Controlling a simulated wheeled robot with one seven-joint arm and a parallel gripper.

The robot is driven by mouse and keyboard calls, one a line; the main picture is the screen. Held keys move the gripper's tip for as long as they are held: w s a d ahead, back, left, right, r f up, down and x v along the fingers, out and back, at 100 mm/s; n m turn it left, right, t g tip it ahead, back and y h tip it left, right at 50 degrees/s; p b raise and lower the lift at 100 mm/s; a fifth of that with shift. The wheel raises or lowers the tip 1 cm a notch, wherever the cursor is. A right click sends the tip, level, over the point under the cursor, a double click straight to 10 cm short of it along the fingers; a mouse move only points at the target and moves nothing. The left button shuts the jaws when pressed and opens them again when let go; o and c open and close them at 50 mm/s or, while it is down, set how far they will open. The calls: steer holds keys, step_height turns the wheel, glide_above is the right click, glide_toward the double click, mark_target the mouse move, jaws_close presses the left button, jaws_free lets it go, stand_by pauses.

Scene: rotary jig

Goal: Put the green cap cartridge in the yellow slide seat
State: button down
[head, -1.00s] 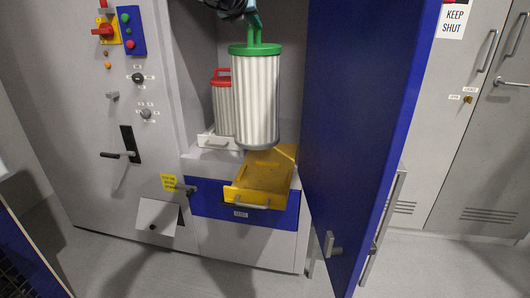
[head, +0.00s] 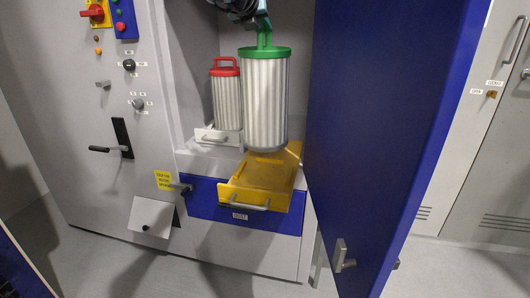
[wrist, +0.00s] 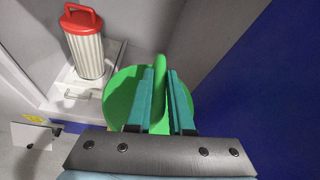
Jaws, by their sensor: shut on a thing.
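The green cap cartridge (head: 265,105) is a white pleated cylinder with a green lid and handle. It hangs upright from my gripper (head: 263,28), which is shut on the green handle. In the wrist view my gripper (wrist: 163,95) grips the handle above the green cap (wrist: 120,98). The yellow slide seat (head: 246,188) is pulled out at the front of the cabinet. The cartridge's lower end is over the back part of the seat in the head view. I cannot tell the gap between them, as the cartridge hides part of the seat.
A red cap cartridge (head: 227,100) stands on a white slide seat (head: 215,138) to the left, close behind. The blue door (head: 385,130) stands open on the right, near the held cartridge. Levers and knobs (head: 122,138) are on the left panel.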

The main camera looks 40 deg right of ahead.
mark_target(264, 71)
steer(key=shift+f+b, duration=0.75)
steer(key=shift+f, duration=0.3)
step_height(264, 71, down, 10)
steer(key=b, duration=1)
steer(key=c, duration=0.8)
jaws_free()
steer(key=shift+f, duration=0.15)
steer(key=shift+a, duration=0.1)
